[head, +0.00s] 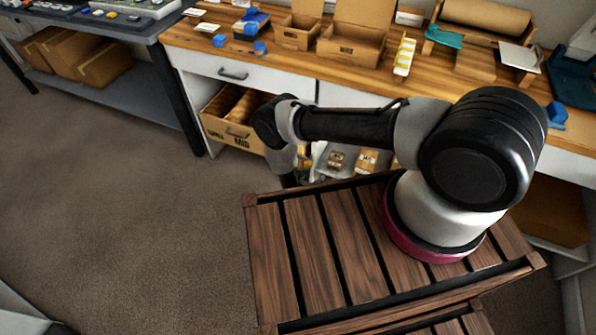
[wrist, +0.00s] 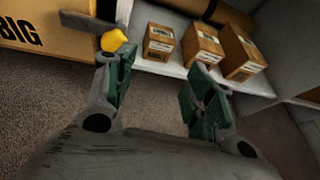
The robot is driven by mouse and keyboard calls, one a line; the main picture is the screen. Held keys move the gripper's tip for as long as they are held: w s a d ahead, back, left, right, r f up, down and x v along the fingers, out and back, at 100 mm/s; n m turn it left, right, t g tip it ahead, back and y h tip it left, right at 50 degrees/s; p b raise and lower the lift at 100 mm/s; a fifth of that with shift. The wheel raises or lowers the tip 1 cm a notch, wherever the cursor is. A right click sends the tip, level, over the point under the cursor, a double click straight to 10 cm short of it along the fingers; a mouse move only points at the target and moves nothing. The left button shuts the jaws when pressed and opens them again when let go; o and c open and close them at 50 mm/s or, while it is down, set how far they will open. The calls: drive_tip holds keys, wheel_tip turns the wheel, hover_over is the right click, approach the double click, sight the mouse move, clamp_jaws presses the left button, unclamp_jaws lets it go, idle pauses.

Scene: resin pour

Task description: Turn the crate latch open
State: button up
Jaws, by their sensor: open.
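In the wrist view, my gripper (wrist: 158,86) is open and empty, with green pads on its two fingers. A round yellow knob (wrist: 114,40) shows just beyond the left fingertip, next to a grey bar (wrist: 88,22); they look like the latch. The bar lies in front of the crate (wrist: 35,28), a tan box with "BIG" printed in black. I cannot tell whether the left finger touches the knob. In the head view the crate (head: 218,128) sits below the workbench, and my wrist hides its right part.
Several small cardboard boxes (wrist: 201,45) stand on a white shelf (wrist: 180,70), right of the crate. The workbench (head: 290,65) above holds open cartons and small blue items. A slatted wooden platform (head: 325,255) lies under my arm. Carpet (head: 120,220) at left is clear.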

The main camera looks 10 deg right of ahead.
drive_tip(key=n+t+y, duration=0.1)
drive_tip(key=y, duration=0.1)
approach(308, 166)
drive_tip(key=d+f, duration=0.1)
drive_tip(key=w, duration=0.1)
drive_tip(key=shift+t, duration=0.3)
drive_tip(key=x, duration=0.7)
drive_tip(key=shift+w+d+f, duration=0.1)
drive_tip(key=shift+w+f, duration=0.05)
drive_tip(key=shift+w, duration=0.15)
drive_tip(key=shift+c, duration=0.2)
